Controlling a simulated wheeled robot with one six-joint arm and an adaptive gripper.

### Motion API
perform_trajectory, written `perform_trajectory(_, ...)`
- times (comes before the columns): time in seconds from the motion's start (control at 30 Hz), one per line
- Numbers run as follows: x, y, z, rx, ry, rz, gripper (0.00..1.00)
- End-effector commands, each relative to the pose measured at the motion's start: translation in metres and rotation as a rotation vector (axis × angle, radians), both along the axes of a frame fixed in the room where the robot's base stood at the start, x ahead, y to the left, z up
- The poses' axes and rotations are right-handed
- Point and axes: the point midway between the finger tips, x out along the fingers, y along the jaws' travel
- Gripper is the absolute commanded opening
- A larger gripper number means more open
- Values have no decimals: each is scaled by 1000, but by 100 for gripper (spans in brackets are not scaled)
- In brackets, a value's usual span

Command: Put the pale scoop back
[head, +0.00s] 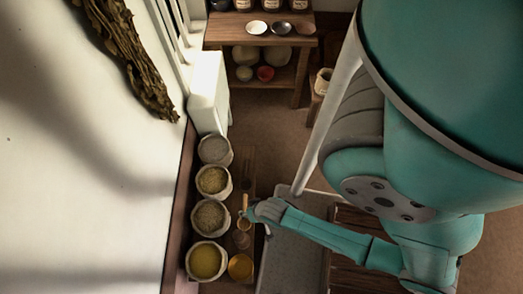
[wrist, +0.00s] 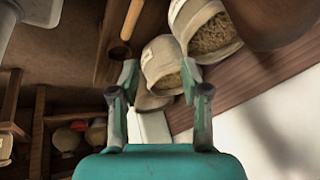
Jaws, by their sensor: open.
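A small scoop with a pale wooden handle (wrist: 131,19) and a browner round bowl shows at the top left of the wrist view, over a wooden plank. In the head view a short pale handle (head: 244,203) stands out just left of my gripper (head: 256,211); its bowl is hard to make out. In the wrist view my gripper (wrist: 160,76) is open and empty, its fingers apart with a sack behind them. The scoop lies beyond the left fingertip, apart from it.
Several open sacks line the wall, including a grain sack (head: 213,180) and a yellow-filled sack (head: 206,261). A grey tray-like surface (head: 290,258) is under my arm. A shelf table (head: 262,31) with dishes stands behind; floor between is clear.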

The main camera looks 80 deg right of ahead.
Motion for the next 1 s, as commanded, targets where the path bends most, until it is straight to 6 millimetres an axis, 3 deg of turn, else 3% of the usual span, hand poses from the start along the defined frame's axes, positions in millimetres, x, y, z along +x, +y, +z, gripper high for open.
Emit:
perform_trajectory(0.27,-32,28,113,-208,-286,311,47)
perform_trajectory(0.4,-44,39,185,-328,-434,447,47)
perform_trajectory(0.6,-56,49,286,-491,-626,592,47)
perform_trajectory(0.7,-59,52,323,-550,-693,634,47)
perform_trajectory(0.83,-61,54,348,-593,-740,659,47)
perform_trajectory(1.0,-62,54,354,-604,-751,666,47)
